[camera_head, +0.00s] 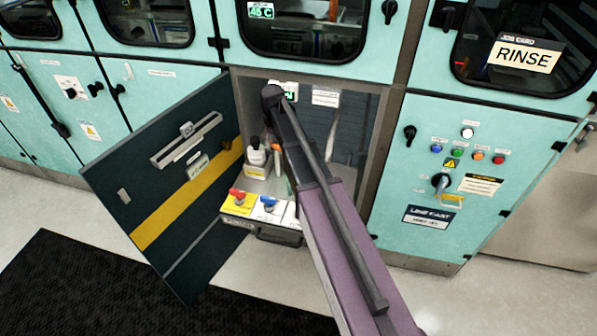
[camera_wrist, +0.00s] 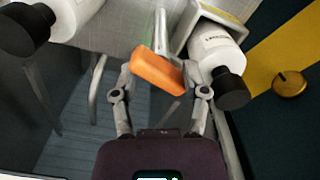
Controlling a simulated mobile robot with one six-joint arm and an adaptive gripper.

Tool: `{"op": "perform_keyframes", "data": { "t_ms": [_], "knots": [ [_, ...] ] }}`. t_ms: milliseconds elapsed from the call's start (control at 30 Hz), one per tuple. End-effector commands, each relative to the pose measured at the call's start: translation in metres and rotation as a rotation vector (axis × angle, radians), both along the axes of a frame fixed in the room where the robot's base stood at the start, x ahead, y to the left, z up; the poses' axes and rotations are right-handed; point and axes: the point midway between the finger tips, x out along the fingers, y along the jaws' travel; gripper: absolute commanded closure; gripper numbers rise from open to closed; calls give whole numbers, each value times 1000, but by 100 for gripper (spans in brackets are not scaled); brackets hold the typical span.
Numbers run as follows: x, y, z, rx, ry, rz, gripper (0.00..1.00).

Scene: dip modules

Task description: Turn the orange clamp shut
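The orange clamp (camera_wrist: 157,72) shows in the wrist view as a slanted orange handle, with a pale metal stem rising behind it. My gripper (camera_wrist: 160,78) has its two fingers spread, one toward each end of the handle. The fingers look open; whether either touches the handle I cannot tell. In the head view my purple arm reaches into the open cabinet and hides the gripper and most of the clamp area.
A white bottle with a black cap (camera_wrist: 216,55) sits in a holder close to my right finger. Another bottle (camera_wrist: 72,14) is upper left. The dark cabinet door (camera_head: 165,190) stands open at left. A tray with red and blue knobs (camera_head: 262,208) sits at the cabinet front.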

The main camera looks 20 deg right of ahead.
Motion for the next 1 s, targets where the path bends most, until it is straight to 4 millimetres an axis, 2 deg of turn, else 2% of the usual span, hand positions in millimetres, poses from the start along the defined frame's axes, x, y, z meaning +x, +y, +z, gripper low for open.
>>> {"op": "perform_keyframes", "data": {
  "t_ms": [600,700,1000],
  "knots": [
    [0,0,1,0,-1,-410,43],
    [0,0,15,0,-1,-403,43],
    [0,0,40,0,0,-401,43]
  ]
}}
